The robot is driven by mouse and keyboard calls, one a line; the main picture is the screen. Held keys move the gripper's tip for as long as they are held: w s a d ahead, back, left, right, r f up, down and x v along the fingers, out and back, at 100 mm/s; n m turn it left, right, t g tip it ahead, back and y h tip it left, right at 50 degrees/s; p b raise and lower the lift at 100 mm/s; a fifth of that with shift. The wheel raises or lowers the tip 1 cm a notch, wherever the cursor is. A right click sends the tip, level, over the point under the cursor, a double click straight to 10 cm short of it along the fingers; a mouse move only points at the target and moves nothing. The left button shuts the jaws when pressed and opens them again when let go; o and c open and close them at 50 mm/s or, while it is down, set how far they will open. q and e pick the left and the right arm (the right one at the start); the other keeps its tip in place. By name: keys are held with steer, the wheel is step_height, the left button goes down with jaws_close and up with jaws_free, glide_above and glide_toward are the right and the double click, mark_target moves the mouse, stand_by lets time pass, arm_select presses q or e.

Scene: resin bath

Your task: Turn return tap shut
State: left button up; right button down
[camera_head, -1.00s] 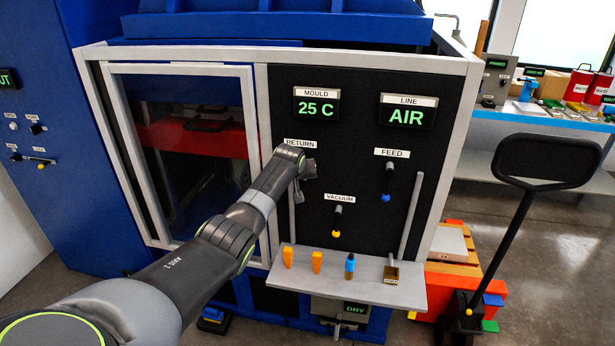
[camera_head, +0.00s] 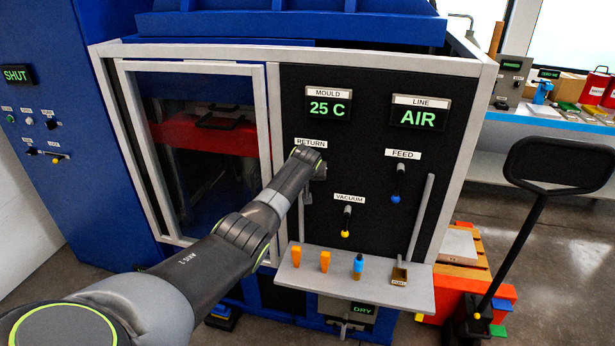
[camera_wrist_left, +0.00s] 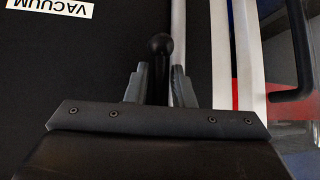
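The return tap is under the RETURN label (camera_head: 310,143) on the black panel (camera_head: 365,150). In the head view my left gripper (camera_head: 314,172) is in front of the tap and hides most of it. In the left wrist view the tap's dark lever with a round black knob (camera_wrist_left: 160,44) stands between the two fingers of my left gripper (camera_wrist_left: 160,85). The fingers lie close along both sides of the lever, and the knob reaches past their tips. Whether they press on it is unclear. My right gripper is not in view.
The vacuum tap (camera_head: 346,220) with a yellow knob and the feed tap (camera_head: 397,185) with a blue knob are to the right. A shelf (camera_head: 300,277) with small tools juts out below. A glazed door (camera_head: 205,150) is to the left. A pallet jack handle (camera_head: 555,163) stands at right.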

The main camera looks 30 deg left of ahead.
arm_select(q)
steer(key=shift+o, duration=0.7)
steer(key=b+v, duration=0.2)
steer(key=v, duration=1.5)
steer(key=shift+s+d, duration=0.1)
